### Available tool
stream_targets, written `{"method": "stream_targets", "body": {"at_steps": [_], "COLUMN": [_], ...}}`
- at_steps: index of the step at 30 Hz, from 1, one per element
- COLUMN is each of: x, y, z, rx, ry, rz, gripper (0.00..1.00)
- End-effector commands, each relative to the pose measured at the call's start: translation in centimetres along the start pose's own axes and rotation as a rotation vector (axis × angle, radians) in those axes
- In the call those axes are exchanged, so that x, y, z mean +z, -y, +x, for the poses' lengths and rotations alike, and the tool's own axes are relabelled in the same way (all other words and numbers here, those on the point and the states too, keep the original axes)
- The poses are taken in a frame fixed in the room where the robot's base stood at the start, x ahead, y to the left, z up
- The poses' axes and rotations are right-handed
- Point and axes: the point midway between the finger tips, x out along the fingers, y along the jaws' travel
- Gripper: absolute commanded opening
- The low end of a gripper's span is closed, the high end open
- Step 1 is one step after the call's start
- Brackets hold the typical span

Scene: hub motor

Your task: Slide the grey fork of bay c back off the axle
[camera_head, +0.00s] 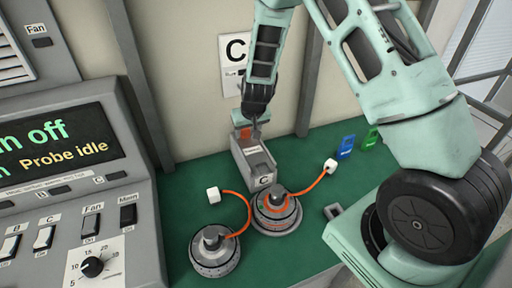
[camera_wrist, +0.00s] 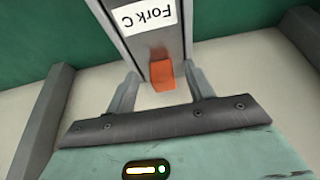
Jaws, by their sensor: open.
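The grey fork of bay c (camera_head: 252,158) is a block with a C label on its front end, standing on the green bench. In the wrist view the fork (camera_wrist: 165,42) carries a "Fork C" label and an orange tab (camera_wrist: 162,76). The hub motor (camera_head: 277,216) with an orange ring sits right in front of the fork; its axle stub points up. I cannot tell how far the fork reaches around the axle. My gripper (camera_wrist: 160,88) is open, with one finger on each side of the orange tab. Neither finger clearly touches it. In the head view my gripper (camera_head: 255,127) is at the fork's rear end.
A second hub motor (camera_head: 214,252) stands to the left. Orange cables end in white plugs (camera_head: 213,195) and (camera_head: 330,166). Blue (camera_head: 346,147) and green (camera_head: 369,138) tags lie at the right. A control console (camera_head: 75,200) fills the left, with a wall behind the bench.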

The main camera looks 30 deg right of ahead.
Motion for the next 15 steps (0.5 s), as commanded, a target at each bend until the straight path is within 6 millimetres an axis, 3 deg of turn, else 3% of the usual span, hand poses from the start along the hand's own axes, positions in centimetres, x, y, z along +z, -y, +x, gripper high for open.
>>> {"method": "stream_targets", "body": {"at_steps": [6,15], "x": [4.8,8.0], "y": [0.0,0.0], "z": [-1.6,-3.2], "rx": [-0.001,-0.001], "ry": [-0.001,-0.001], "rz": [-0.001,0.000], "gripper": [0.53,0.53]}}
